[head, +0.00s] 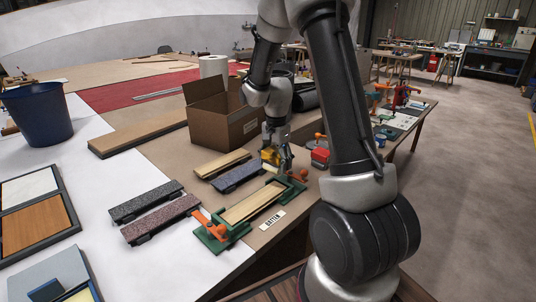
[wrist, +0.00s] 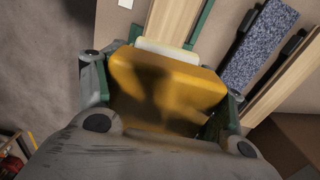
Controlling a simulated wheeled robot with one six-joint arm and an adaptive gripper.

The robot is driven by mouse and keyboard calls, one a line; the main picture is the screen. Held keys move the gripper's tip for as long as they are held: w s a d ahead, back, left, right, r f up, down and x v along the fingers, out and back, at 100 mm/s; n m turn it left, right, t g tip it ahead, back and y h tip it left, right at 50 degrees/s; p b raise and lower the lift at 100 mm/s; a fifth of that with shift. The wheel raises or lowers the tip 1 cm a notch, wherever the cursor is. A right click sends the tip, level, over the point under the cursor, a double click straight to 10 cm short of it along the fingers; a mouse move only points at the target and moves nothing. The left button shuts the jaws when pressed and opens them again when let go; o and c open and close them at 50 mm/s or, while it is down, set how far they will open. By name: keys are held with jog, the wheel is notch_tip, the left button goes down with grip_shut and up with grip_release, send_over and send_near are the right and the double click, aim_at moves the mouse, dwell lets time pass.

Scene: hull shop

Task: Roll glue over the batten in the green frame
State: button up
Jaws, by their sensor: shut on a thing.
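The pale wooden batten (head: 250,205) lies in the green frame (head: 211,243) on the bench, with a "BATTEN" label (head: 272,220) beside it. My gripper (head: 273,152) is over the far end of the frame. It is shut on a yellow tool (wrist: 165,92), which also shows in the head view (head: 270,156). In the wrist view a white roller edge (wrist: 166,49) shows past the yellow body, across the batten (wrist: 172,20). I cannot tell whether the roller touches the wood. Glue on the batten cannot be made out.
Dark speckled strips (head: 160,219) and another wooden strip (head: 222,164) lie left of the frame. An open cardboard box (head: 215,115) stands behind. An orange-handled clamp (head: 209,225) rises at the frame's near end. A red item (head: 320,155) stands right of my gripper.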

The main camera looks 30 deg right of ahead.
jog(key=shift+w+r, duration=0.1)
jog(key=shift+a, duration=0.25)
jog(key=s+a, duration=0.3)
jog(key=a, duration=0.6)
jog(key=s+a, duration=0.3)
jog(key=a, duration=0.6)
jog(key=shift+s+a, duration=0.15)
jog(key=shift+a, duration=0.2)
jog(key=shift+d, duration=0.1)
